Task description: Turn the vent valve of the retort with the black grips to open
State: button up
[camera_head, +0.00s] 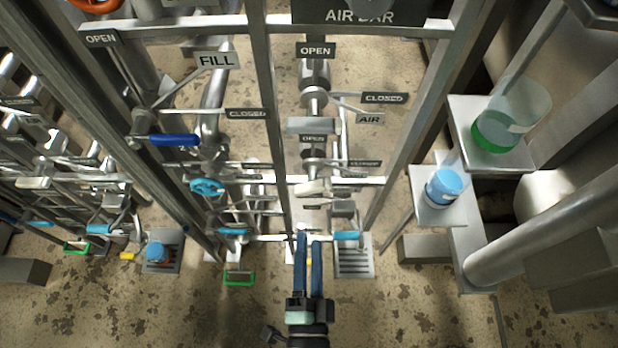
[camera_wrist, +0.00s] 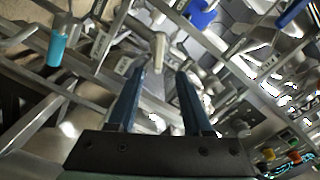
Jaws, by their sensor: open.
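My gripper (camera_head: 309,238) is open, with two blue fingers reaching into the lower part of the pipe rack. In the wrist view the fingers (camera_wrist: 161,72) stand apart, and a pale lever (camera_wrist: 160,50) shows beyond and between their tips; I cannot tell its distance. In the head view, a pale lever (camera_head: 312,188) sits above the fingertips, near small OPEN (camera_head: 313,139) and CLOSED plates. A light-blue grip (camera_head: 346,236) is just right of the fingertips. No label reading VENT and no black grips can be made out, so I cannot tell which valve is the vent valve.
Steel frame posts (camera_head: 268,110) and crossbars surround the valves. A dark-blue lever (camera_head: 175,139) and a light-blue handwheel (camera_head: 207,187) are at left. The floor in front is open.

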aim_at(312, 193)
jog(key=w, duration=1.2)
jog(key=shift+w+d+b, duration=0.15)
jog(key=shift+w+b, duration=0.15)
jog(key=shift+w, duration=0.05)
grip_shut()
